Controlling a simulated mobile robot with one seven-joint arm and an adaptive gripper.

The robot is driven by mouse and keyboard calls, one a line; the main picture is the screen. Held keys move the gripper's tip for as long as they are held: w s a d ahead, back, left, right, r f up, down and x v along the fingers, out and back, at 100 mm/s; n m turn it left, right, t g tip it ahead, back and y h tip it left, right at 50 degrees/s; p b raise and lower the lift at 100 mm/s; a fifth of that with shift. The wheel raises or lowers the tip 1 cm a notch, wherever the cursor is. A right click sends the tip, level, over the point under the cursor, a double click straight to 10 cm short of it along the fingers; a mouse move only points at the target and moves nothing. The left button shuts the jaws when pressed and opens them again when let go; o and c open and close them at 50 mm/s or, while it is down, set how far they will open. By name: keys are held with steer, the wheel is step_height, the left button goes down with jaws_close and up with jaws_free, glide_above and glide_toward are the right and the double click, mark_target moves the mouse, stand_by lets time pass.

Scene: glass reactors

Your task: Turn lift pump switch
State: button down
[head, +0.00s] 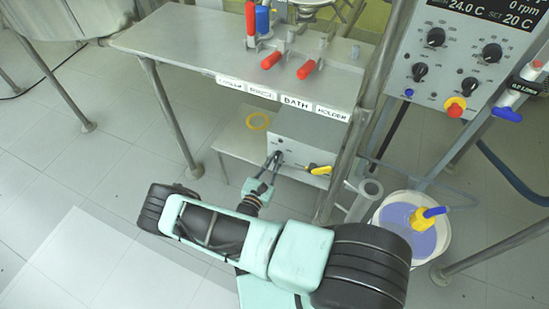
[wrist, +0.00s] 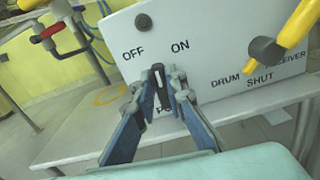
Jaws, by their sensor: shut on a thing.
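The lift pump switch (wrist: 158,72) is a small black knob with a white mark on the front of a grey box (wrist: 210,50). OFF is printed to its upper left and ON to its upper right. The white mark points about straight up the panel, between the words. My gripper (wrist: 160,88) is shut on the switch, one fingertip on each side, and partly hides it and the label below. In the head view my gripper (head: 274,160) reaches the front of the box (head: 305,135) under the bench.
A yellow-handled valve (wrist: 268,48) marked DRUM, SHUT and RECEIVER stands right of the switch. The box sits on a low shelf (head: 228,140) beside a bench leg (head: 345,150). A bucket of bluish liquid (head: 445,225) stands at right.

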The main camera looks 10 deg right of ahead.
steer(key=m+p, duration=0.1)
steer(key=m, duration=0.2)
steer(key=shift+d+m, duration=0.15)
steer(key=shift+m, duration=0.15)
steer(key=shift+s+d+m+p, duration=0.1)
steer(key=shift+m+p, duration=0.35)
steer(key=shift+m, duration=0.95)
steer(key=shift+f, duration=0.1)
steer(key=c, duration=2)
jaws_free()
steer(key=shift+o, duration=0.2)
step_height(320, 180, up, 10)
